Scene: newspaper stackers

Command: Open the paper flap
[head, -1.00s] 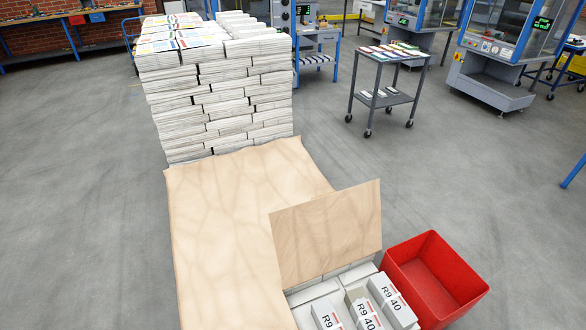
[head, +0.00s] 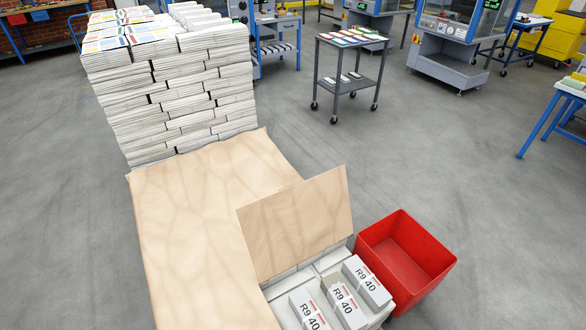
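The paper flap (head: 296,222) is a tan, creased sheet in the lower middle of the head view. It stands tilted up along the far side of a layer of white boxes. A larger tan paper sheet (head: 200,205) lies to its left, covering the rest of the load. White boxes labelled "R9 40" (head: 343,305) lie uncovered in front of the flap. What lies under the large sheet is hidden. My gripper is not in view.
A red open bin (head: 405,255) stands right of the boxes. A tall stack of newspapers (head: 180,90) rises behind the paper. A grey wheeled cart (head: 350,60) and machines stand at the back. The grey floor (head: 480,220) on the right is clear.

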